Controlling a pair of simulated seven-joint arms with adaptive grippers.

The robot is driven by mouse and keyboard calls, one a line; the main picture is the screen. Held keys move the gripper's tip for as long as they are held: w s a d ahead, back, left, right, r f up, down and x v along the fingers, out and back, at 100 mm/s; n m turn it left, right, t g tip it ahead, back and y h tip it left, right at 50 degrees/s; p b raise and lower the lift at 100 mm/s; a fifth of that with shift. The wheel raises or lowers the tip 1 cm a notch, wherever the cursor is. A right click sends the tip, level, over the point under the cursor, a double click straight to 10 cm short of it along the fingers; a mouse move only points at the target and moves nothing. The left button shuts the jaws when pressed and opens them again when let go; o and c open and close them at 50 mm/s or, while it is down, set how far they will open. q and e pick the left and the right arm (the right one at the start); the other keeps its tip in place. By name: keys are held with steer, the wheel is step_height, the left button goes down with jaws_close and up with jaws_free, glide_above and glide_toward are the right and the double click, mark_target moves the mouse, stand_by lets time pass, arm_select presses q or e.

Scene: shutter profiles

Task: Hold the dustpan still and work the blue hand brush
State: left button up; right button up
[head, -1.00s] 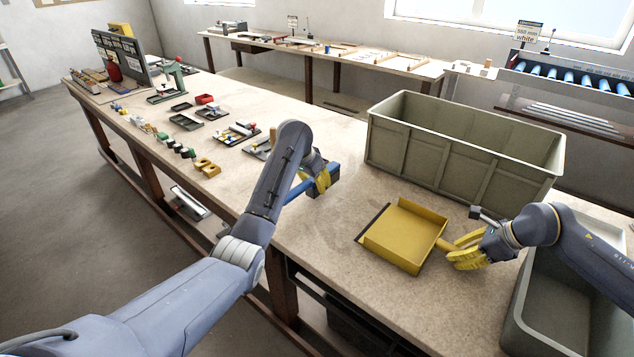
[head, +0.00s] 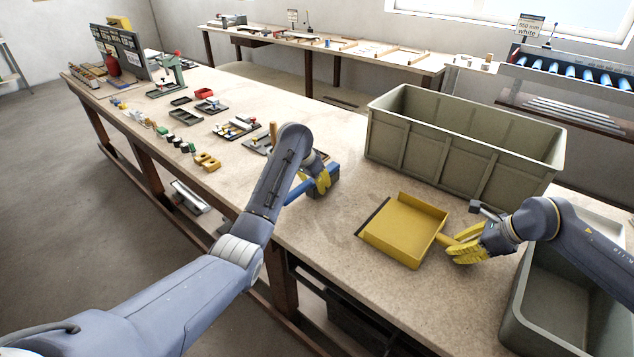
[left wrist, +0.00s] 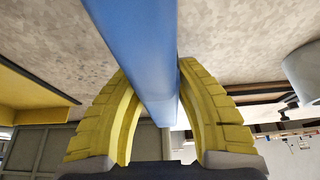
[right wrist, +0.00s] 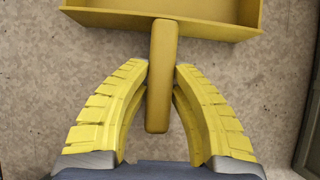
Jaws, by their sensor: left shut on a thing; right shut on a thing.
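The yellow dustpan (head: 403,228) lies on the workbench with its dark front lip towards the left and its handle towards the right. My right gripper (head: 466,246) is shut on the dustpan's handle (right wrist: 162,75), which shows between its yellow fingers in the right wrist view. My left gripper (head: 317,182) is shut on the blue hand brush (head: 298,192), left of the dustpan and apart from it. In the left wrist view the blue brush handle (left wrist: 145,50) runs between the yellow fingers. My left arm and fingers hide part of the brush in the head view.
A large grey-green crate (head: 460,150) stands behind the dustpan. Another grey bin (head: 570,310) is at the lower right, close to my right arm. Small trays and parts (head: 235,127) lie on the left of the bench. Bare bench top lies between brush and dustpan.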

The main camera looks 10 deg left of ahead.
arm_select(q)
steer(key=shift+f, duration=0.25)
steer(key=shift+d, duration=0.1)
steer(key=shift+s+d, duration=0.3)
steer(key=shift+d, duration=0.3)
steer(key=shift+s+d, duration=0.3)
steer(key=shift+d, duration=0.3)
steer(key=shift+d, duration=0.15)
steer(key=shift+s+d, duration=0.3)
steer(key=shift+d, duration=0.25)
steer(key=shift+s+d, duration=0.3)
steer(key=shift+d, duration=0.25)
steer(key=shift+d, duration=0.1)
steer(key=shift+s+d, duration=0.3)
steer(key=shift+d, duration=0.3)
steer(key=shift+s+d, duration=0.3)
steer(key=shift+d, duration=0.3)
steer(key=shift+d, duration=0.15)
steer(key=shift+s+d, duration=0.3)
steer(key=shift+d, duration=0.25)
steer(key=shift+s+d, duration=0.3)
steer(key=shift+d, duration=0.25)
